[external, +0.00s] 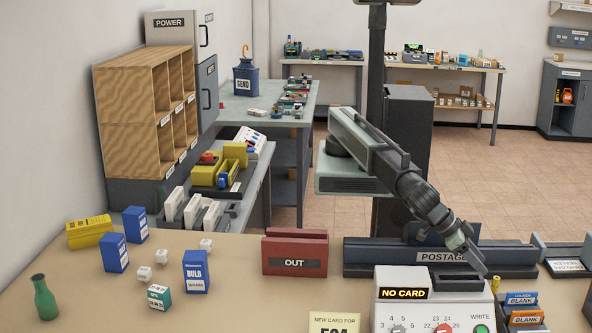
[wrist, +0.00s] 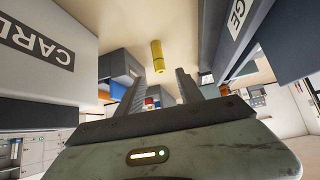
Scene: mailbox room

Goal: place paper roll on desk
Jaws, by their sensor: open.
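My gripper (external: 477,258) is at the right in the external view, low over the desk (external: 225,290) between the POSTAGE unit and the NO CARD machine. In the wrist view my gripper (wrist: 160,88) has its two dark fingers apart with nothing held between them. A small yellow cylinder (wrist: 157,56) lies beyond the fingertips on the beige desk top (wrist: 125,14). A small yellow upright piece (external: 495,284) in the external view may be the same thing. I cannot tell whether it is the paper roll; no other clear paper roll shows.
The NO CARD machine (external: 410,295) and the POSTAGE unit (external: 440,256) flank my gripper closely. The red OUT tray (external: 294,252) stands to the left. Blue boxes (external: 197,272), small cubes and a green bottle (external: 44,298) are further left. Front middle desk space is clear.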

